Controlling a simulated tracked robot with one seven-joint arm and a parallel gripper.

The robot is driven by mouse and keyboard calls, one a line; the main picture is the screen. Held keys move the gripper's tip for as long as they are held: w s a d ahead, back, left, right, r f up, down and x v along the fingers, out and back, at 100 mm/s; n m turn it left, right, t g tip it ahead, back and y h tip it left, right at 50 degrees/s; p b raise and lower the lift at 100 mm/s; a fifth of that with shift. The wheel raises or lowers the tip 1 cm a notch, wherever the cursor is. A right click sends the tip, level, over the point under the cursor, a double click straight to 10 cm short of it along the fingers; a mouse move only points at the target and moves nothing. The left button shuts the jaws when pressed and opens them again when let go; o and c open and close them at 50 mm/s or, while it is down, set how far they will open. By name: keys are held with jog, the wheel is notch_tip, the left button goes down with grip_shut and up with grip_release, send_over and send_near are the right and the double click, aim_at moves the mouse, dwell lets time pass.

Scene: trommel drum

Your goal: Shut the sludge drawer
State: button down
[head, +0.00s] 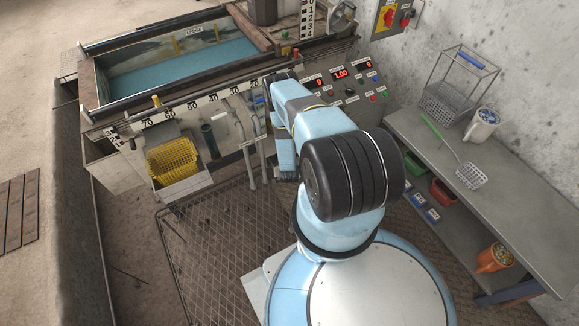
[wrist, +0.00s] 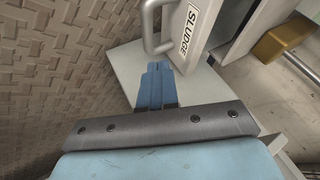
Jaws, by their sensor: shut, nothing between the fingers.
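The sludge drawer (wrist: 207,18) shows in the wrist view as a pale front panel with a SLUDGE label and a grey bar handle (wrist: 149,27). A grey strip and a dark gap lie to the right of the front, so the drawer looks partly out; how far I cannot tell. My gripper (wrist: 158,68) is shut and empty, its blue fingertips just below the handle and close to the lower edge of the drawer front. Whether they touch it I cannot tell. In the head view my arm hides the fingertips, and I cannot make out the sludge drawer there.
A yellow basket (head: 171,158) sits in a pale tray at the machine's front, left of my arm. Pipes (head: 243,143) stand between them. Metal mesh flooring (head: 215,240) is clear in front.

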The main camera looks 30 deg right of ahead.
jog(key=shift+w+d+f, duration=0.1)
jog(key=shift+w+f, duration=0.15)
jog(key=shift+w, duration=0.55)
jog(key=shift+w+d+f, duration=0.15)
jog(key=shift+w+f, duration=0.1)
jog(key=shift+w, duration=0.55)
jog(key=shift+w+d+f, duration=0.1)
jog(key=shift+w+f, duration=0.15)
jog(key=shift+w, duration=0.55)
jog(key=shift+w, duration=0.1)
